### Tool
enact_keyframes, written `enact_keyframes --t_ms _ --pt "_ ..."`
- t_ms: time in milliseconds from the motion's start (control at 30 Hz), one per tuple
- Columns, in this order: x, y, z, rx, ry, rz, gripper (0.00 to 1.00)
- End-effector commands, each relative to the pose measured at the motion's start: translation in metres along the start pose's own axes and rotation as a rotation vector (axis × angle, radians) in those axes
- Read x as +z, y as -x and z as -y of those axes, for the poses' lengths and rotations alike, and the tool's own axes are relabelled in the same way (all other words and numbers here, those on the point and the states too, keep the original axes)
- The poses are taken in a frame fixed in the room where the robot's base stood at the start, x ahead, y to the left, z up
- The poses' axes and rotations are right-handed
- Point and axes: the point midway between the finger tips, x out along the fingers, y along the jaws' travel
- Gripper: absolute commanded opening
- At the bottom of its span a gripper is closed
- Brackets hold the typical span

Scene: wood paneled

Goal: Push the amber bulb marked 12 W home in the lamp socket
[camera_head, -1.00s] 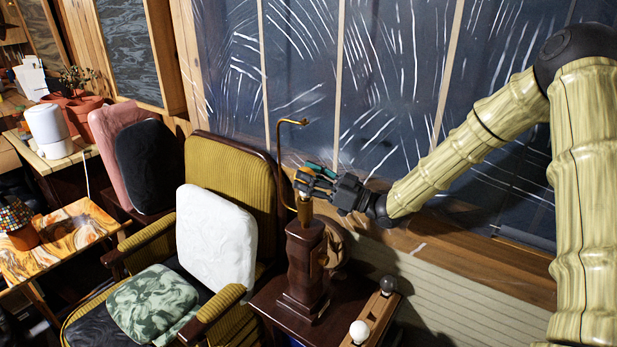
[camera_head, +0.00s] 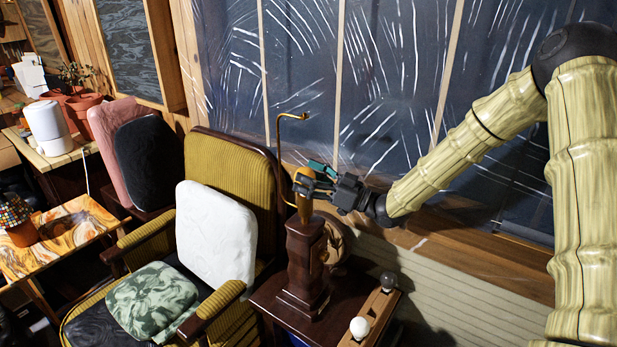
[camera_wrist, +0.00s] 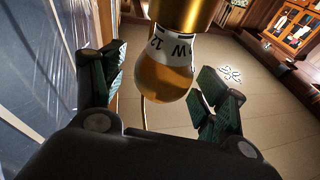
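The amber bulb (camera_wrist: 165,85) marked 12 W is in the wrist view, its white label band right at the rim of the brass lamp socket (camera_wrist: 188,14). How deep it sits is hidden by the socket. My gripper (camera_wrist: 160,95) has its green-padded fingers on either side of the bulb, with visible gaps to the glass. In the head view the bulb (camera_head: 303,176) is partly covered by my gripper (camera_head: 307,182). The socket (camera_head: 304,209) stands upright on the dark wooden lamp post.
A thin brass hook (camera_head: 279,140) rises beside the socket. A wooden rack (camera_head: 372,318) with a white bulb (camera_head: 359,327) and a grey bulb (camera_head: 388,281) lies on the side table (camera_head: 264,297). An armchair (camera_head: 240,165) stands left; a panelled window is behind.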

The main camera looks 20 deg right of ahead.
Motion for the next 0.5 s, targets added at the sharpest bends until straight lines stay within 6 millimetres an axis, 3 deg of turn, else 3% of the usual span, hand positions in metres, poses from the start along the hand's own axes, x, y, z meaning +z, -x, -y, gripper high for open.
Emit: enact_keyframes --t_ms 267,500 --pt "0.0 0.002 0.0 0.0 0.0 0.0 0.73" --pt "0.0 0.029 0.0 0.002 -0.001 -0.001 0.73"
